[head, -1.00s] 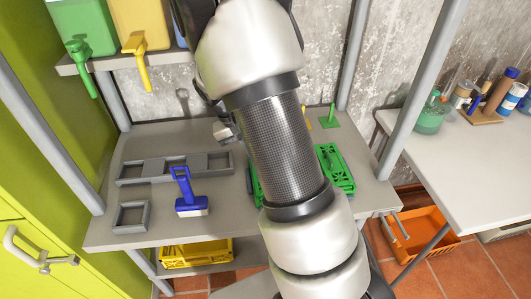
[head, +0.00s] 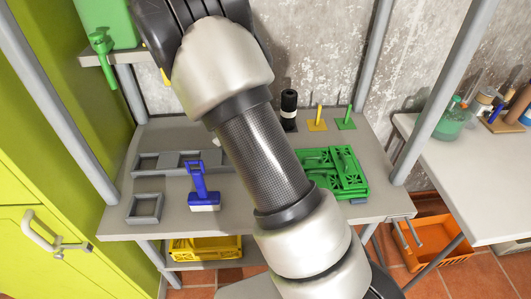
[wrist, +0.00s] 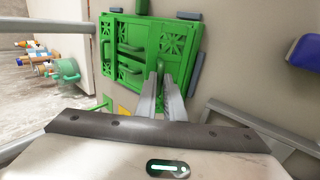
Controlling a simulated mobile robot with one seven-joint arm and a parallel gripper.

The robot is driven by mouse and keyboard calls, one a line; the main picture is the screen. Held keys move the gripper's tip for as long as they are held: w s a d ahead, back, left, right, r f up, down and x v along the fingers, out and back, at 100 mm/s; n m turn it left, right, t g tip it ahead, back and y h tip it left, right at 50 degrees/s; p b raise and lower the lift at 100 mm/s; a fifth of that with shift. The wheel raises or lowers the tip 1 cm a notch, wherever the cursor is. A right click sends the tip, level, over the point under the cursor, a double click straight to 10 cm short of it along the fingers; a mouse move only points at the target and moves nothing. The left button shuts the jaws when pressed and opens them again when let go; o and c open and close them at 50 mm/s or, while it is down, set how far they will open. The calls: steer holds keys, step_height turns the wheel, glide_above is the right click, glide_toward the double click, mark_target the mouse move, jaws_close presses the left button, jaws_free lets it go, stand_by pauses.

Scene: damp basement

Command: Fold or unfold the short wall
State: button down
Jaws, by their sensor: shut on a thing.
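A green folding crate (head: 345,182) lies on the grey shelf top, right of my arm in the head view. Its left part is hidden behind my arm. The wrist view shows the crate (wrist: 128,45) from above, with lattice panels and handle bars lying low within its outline. My gripper (wrist: 162,82) has its fingers close together at the crate's edge, shut on a green part that appears to be the short wall (wrist: 160,68). The fingers cover part of it, so its exact tilt is unclear. The gripper is hidden in the head view.
A blue scraper (head: 202,190) and grey frames (head: 146,207) are left of my arm. A black bottle (head: 289,110), a yellow tool (head: 317,124) and a green tool (head: 346,122) stand behind the crate. A shelf post (head: 440,90) rises at right.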

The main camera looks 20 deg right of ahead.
steer(key=c, duration=1.8)
jaws_free()
steer(key=shift+c, duration=0.2)
steer(key=v, duration=0.7)
steer(key=shift+r+p, duration=0.2)
steer(key=shift+p, duration=0.2)
steer(key=shift+a, duration=0.1)
